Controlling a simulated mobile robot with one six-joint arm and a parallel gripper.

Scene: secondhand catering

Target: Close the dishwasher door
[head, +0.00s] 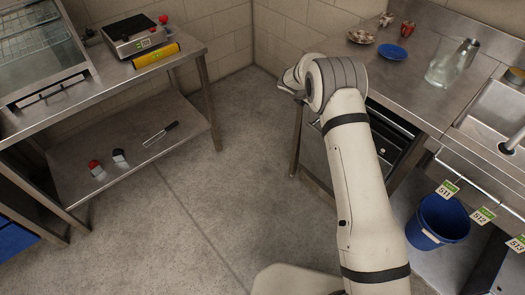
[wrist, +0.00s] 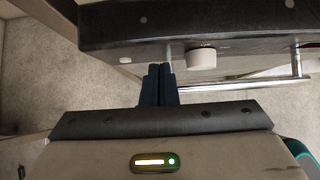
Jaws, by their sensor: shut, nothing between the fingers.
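The dishwasher (head: 392,140) is under the steel counter on the right in the head view. Part of its dark opening shows beside my arm, and my arm hides much of its front. In the wrist view a dark panel (wrist: 110,30) with a pale round knob (wrist: 201,59) and a metal bar handle (wrist: 255,84) crosses the top; it looks like part of the dishwasher door. My gripper (wrist: 158,68) is shut and empty, its dark fingertips close below the panel, left of the knob. I cannot tell whether they touch it. The door's exact angle is hidden.
A blue bucket (head: 438,220) stands below the sink. A steel table (head: 105,82) stands left. The floor between is clear.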

